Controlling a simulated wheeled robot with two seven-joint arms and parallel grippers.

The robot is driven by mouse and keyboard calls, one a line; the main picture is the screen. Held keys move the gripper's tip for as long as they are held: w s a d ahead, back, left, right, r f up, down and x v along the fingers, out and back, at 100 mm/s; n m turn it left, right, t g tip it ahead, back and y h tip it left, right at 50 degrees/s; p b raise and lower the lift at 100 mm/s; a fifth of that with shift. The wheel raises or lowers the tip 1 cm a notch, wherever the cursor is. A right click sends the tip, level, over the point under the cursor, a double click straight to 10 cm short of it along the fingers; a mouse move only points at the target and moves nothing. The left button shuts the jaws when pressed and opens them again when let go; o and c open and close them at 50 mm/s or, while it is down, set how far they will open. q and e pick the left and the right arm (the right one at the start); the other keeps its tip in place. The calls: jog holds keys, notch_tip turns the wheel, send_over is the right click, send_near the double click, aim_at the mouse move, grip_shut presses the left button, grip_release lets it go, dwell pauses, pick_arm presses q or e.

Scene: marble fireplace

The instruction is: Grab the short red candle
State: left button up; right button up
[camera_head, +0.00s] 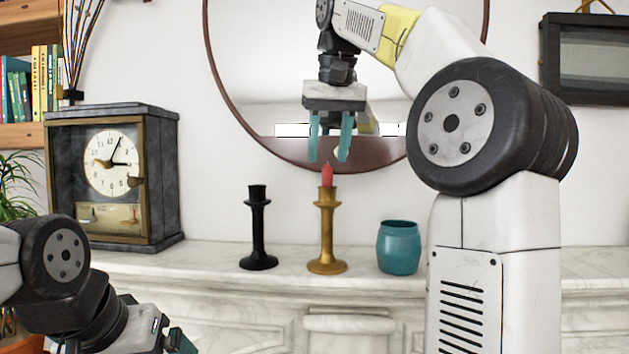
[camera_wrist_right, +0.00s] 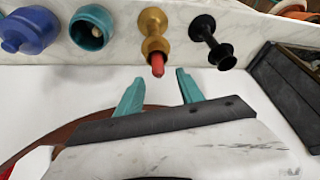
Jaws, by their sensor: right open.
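The short red candle (camera_head: 327,175) stands upright in a gold candlestick (camera_head: 327,232) on the mantel. My right gripper (camera_head: 331,150) is open and empty, pointing down above the candle, with its teal fingers apart. In the right wrist view the candle (camera_wrist_right: 157,66) shows in the gold holder, beyond and slightly left of the midpoint between the fingertips (camera_wrist_right: 158,85). No finger appears to touch it. My left gripper (camera_head: 178,340) is low at the bottom left, partly cut off by the frame edge; its opening does not show clearly.
A black candlestick (camera_head: 258,228) without a candle stands left of the gold one, and a teal cup (camera_head: 398,246) stands right. A clock (camera_head: 112,175) is at the mantel's left. A round mirror (camera_head: 235,100) is behind. The wrist view also shows a blue vessel (camera_wrist_right: 32,30).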

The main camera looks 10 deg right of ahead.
aim_at(327, 169)
jog(key=shift+s+x, duration=0.2)
jog(key=shift+x, duration=2.05)
jog(key=shift+d+f, duration=0.1)
grip_shut()
